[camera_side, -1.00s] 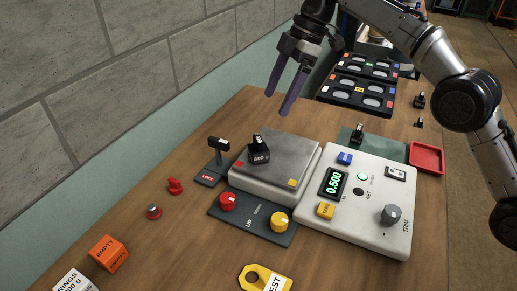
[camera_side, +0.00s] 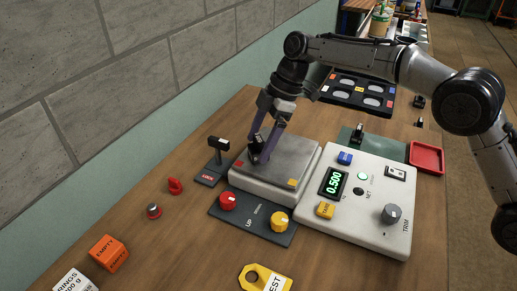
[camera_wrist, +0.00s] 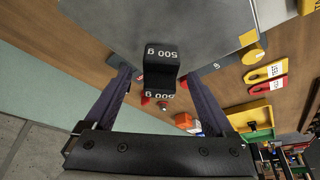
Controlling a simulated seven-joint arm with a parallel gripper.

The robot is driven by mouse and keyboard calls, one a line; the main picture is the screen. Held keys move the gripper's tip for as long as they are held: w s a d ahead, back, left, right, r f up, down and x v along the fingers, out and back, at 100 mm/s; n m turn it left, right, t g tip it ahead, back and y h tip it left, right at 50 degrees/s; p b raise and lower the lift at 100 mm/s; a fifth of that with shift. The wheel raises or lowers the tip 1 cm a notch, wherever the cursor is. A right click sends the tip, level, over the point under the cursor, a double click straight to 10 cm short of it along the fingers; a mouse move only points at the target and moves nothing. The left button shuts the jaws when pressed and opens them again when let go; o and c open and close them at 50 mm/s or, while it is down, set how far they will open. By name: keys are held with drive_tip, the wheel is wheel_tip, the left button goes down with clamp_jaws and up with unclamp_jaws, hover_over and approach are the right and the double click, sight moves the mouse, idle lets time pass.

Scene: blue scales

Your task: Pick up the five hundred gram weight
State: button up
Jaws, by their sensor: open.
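The black five hundred gram weight (camera_side: 254,148) stands on the grey scale pan (camera_side: 297,158) in the side view. Its upside-down "500 g" label shows in the wrist view, where the weight (camera_wrist: 157,72) sits between the fingers. My gripper (camera_side: 262,143) has come down over the pan, with its two purple fingers around the weight. In the wrist view the gripper (camera_wrist: 160,95) is open, with a gap on each side of the weight. The scale display (camera_side: 334,183) reads 0.500.
A lock lever (camera_side: 217,149) stands left of the pan. A panel with red (camera_side: 228,201) and yellow knobs lies in front. The white console (camera_side: 375,222) is at right, with a red tray (camera_side: 427,157) behind it.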

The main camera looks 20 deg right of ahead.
drive_tip(key=shift+a+f, duration=0.25)
drive_tip(key=shift+f, duration=0.2)
drive_tip(key=c, duration=1.4)
drive_tip(key=shift+r, duration=0.2)
clamp_jaws()
